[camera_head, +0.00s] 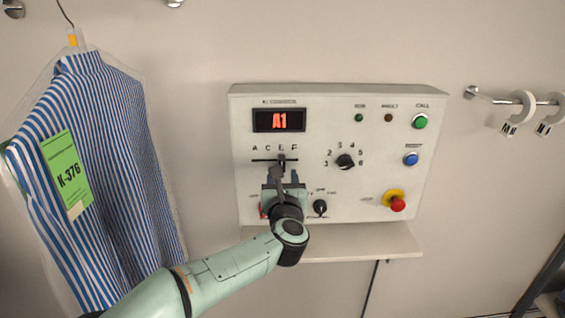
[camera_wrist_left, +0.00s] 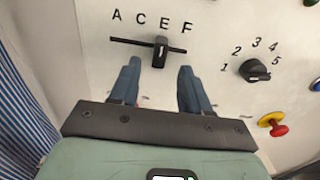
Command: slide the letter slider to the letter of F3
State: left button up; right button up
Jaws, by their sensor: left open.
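The white control panel (camera_head: 330,210) has a horizontal slot under the letters A, C, E and F. The black letter slider (camera_head: 282,163) stands in this slot below the E; it also shows in the left wrist view (camera_wrist_left: 160,53). My left gripper (camera_head: 282,178) is open just below the slot. In the left wrist view its blue fingers (camera_wrist_left: 157,85) stand on either side of the slider, a little short of it, with gaps visible. My right gripper is not in view.
A numbered rotary knob (camera_head: 345,162) sits right of the slider, with a smaller black switch (camera_head: 320,207) below. A red emergency button (camera_head: 397,204) and green (camera_head: 420,121) and blue (camera_head: 411,159) buttons are farther right. A striped shirt (camera_head: 95,170) hangs at the left.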

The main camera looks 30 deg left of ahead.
aim_at(282, 166)
pick_arm(q)
jog(key=p+x, duration=0.2)
jog(key=x, duration=0.4)
jog(key=shift+w, duration=0.25)
jog(key=shift+c, duration=0.3)
